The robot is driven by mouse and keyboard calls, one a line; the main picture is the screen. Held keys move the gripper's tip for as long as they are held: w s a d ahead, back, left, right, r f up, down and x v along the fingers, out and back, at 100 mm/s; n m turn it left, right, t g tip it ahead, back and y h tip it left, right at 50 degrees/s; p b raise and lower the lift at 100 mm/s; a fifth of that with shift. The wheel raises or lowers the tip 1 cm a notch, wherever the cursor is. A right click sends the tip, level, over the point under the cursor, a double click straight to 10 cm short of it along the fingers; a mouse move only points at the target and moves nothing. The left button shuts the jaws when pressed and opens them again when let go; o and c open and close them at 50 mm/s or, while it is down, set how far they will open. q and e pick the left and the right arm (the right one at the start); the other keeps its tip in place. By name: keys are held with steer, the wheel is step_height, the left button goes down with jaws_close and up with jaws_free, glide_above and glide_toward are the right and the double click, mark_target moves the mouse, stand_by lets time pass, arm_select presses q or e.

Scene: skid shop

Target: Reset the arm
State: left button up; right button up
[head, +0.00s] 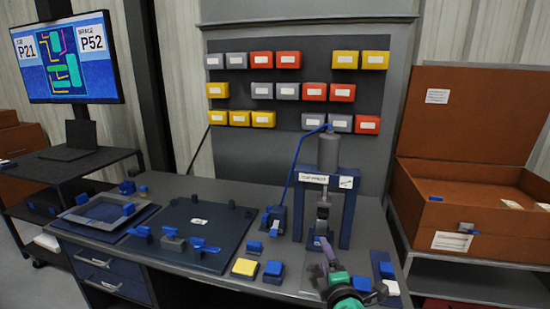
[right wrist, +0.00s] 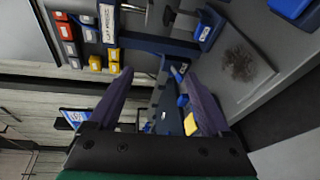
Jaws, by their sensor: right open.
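My right arm comes in at the bottom of the head view, with a green wrist section. Its right gripper (head: 327,254) is over the front of the bench (head: 200,185), just in front of the blue-framed press (head: 347,215). In the right wrist view the purple fingers of the right gripper (right wrist: 158,90) stand wide apart with nothing held between them. The press frame (right wrist: 160,43) shows beyond the fingertips in that view. I cannot tell the exact gap between fingers and press. My left gripper is in neither view.
A dark blue board (head: 190,250) with small blue clamps lies on the bench, left of a yellow block (head: 245,267) and blue blocks. Wall bins (head: 288,60) hang behind. A monitor (head: 68,58) stands at left. An open brown case (head: 470,175) stands at right.

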steer(key=s+d+f+m+g+h, duration=0.2)
steer(key=s+d+f+m+g, duration=0.55)
steer(key=s+f+m, duration=0.4)
steer(key=s+d+f+m+g+y, duration=0.1)
steer(key=s+f+m+g, duration=0.25)
steer(key=s, duration=0.45)
steer(key=s+d+f+m+g, duration=0.1)
steer(key=s+f+m+g, duration=0.2)
steer(key=s, duration=0.5)
step_height(320, 180, down, 23)
steer(key=s, duration=0.3)
steer(key=s+d+f+g, duration=0.1)
steer(key=s+d+f, duration=0.2)
steer(key=s+f, duration=1.1)
steer(key=shift+s+d+n, duration=0.2)
steer(key=shift+s+n, duration=0.1)
steer(key=shift+s, duration=0.65)
